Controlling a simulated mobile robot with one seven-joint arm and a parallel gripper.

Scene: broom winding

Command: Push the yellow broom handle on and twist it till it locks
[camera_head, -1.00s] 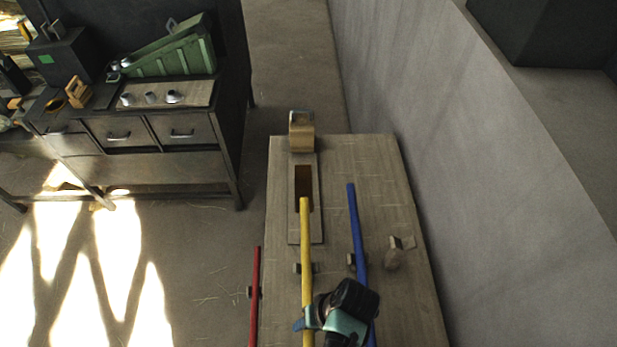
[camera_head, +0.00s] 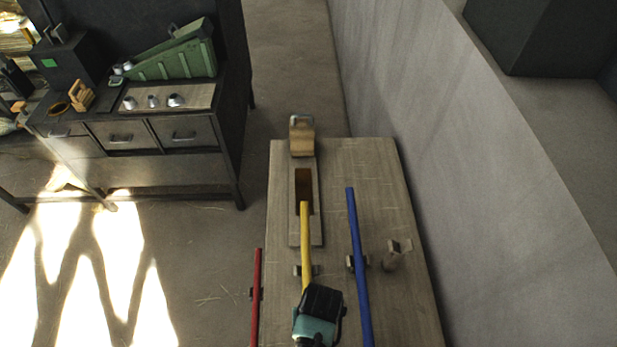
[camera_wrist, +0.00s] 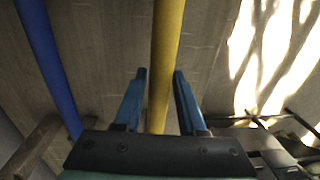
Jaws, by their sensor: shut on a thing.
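The yellow broom handle (camera_head: 305,240) lies lengthwise along the wooden bench, and its far end is over the slotted wooden piece (camera_head: 292,225) near the dark opening. My gripper (camera_wrist: 160,92) is shut on the yellow handle, with one blue finger on each side of it in the wrist view. In the head view my teal and black wrist hides the near part of the handle and the fingertips. A wooden block with a metal piece on top (camera_head: 302,140) stands beyond the opening. I cannot tell whether the handle touches anything at its far end.
A blue handle (camera_head: 358,260) lies to the right on the bench (camera_head: 400,220), and a red one (camera_head: 257,295) along the left edge. Small wooden supports stand among them. A grey wall (camera_head: 480,200) runs close on the right. A drawer workbench (camera_head: 160,165) stands at back left.

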